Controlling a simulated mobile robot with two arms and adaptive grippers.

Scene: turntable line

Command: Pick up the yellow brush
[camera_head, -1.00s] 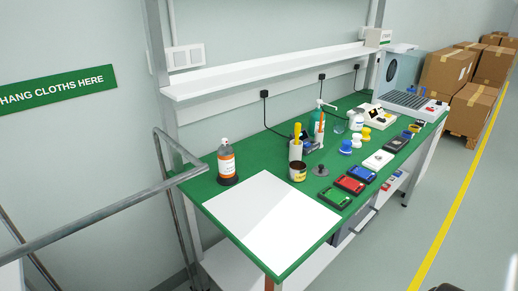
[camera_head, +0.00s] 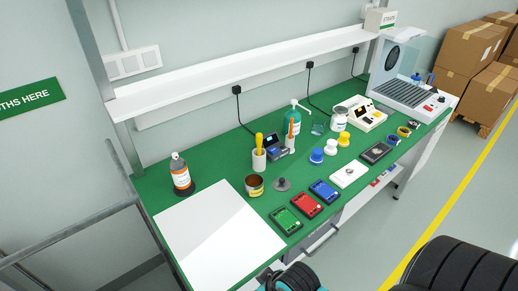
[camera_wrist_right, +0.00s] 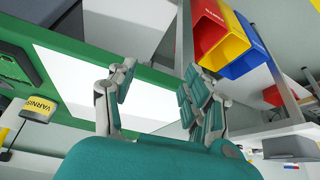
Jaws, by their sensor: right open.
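The yellow brush (camera_head: 259,141) stands upright, handle up, in a white cup (camera_head: 259,160) on the green bench in the head view. Its lower part is hidden inside the cup. My right gripper (camera_wrist_right: 158,75) shows in the right wrist view with its fingers spread apart and nothing between them. It is near the white sheet at the bench's front end, away from the cup. My left gripper is not in view.
A varnish tin (camera_head: 254,185) stands just in front of the cup, and a spray bottle (camera_head: 181,174) is to its left. A second white holder (camera_head: 290,140) is at its right. The white sheet (camera_head: 220,238) is bare. Red, yellow and blue bins (camera_wrist_right: 228,38) show in the wrist view.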

